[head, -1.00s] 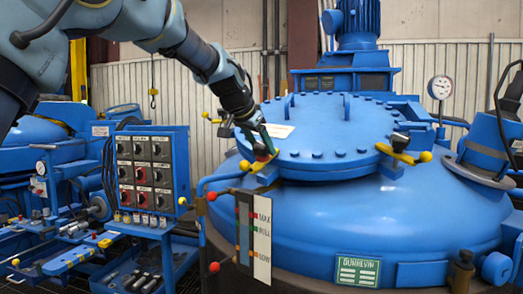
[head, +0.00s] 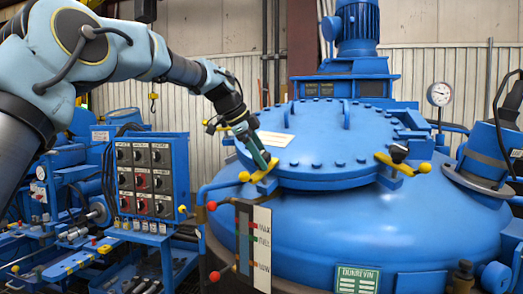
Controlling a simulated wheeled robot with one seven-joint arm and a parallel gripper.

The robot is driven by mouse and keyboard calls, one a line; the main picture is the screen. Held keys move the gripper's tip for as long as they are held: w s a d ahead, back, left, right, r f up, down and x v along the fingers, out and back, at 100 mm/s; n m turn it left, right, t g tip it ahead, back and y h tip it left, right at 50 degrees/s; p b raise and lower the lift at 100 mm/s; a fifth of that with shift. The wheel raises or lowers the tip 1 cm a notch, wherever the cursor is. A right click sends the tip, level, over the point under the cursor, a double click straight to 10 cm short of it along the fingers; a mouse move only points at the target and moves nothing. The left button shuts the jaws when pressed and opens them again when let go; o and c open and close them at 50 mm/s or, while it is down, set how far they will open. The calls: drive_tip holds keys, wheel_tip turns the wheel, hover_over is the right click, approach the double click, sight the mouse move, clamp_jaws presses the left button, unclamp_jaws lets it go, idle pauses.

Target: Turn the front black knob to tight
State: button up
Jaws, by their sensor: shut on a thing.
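The big blue furnace lid (head: 335,135) carries yellow clamp bars along its rim. My gripper (head: 265,163) points down at the front-left clamp bar (head: 258,175), which has a yellow ball at its left end. The jaws are shut there on the black knob of this clamp. My fingers hide most or all of that knob, so its turn angle cannot be seen. Another black knob (head: 399,152) sits uncovered on the right clamp bar (head: 405,164). A further clamp (head: 212,126) shows at the far left rim, behind my wrist.
A blue control box (head: 148,170) with several knobs stands to the left. A level scale (head: 262,250) marked MAX, FULL and LOW, with red-ball levers (head: 212,206), stands at the furnace's front left. A pressure gauge (head: 439,93) and motor (head: 358,25) rise behind.

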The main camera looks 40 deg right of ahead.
drive_tip(key=shift+r+m+g+y+p, duration=0.1)
drive_tip(key=shift+m+g+y+p, duration=0.2)
drive_tip(key=shift+m+p, duration=0.85)
drive_tip(key=shift+m, duration=0.35)
drive_tip(key=o, duration=1.4)
drive_tip(key=shift+c, duration=0.2)
drive_tip(key=b+v, duration=0.1)
drive_tip(key=v, duration=0.9)
drive_tip(key=shift+r+b, duration=0.3)
drive_tip(key=shift+b, duration=0.1)
drive_tip(key=shift+a+f, duration=0.1)
drive_tip(key=shift+a, duration=0.05)
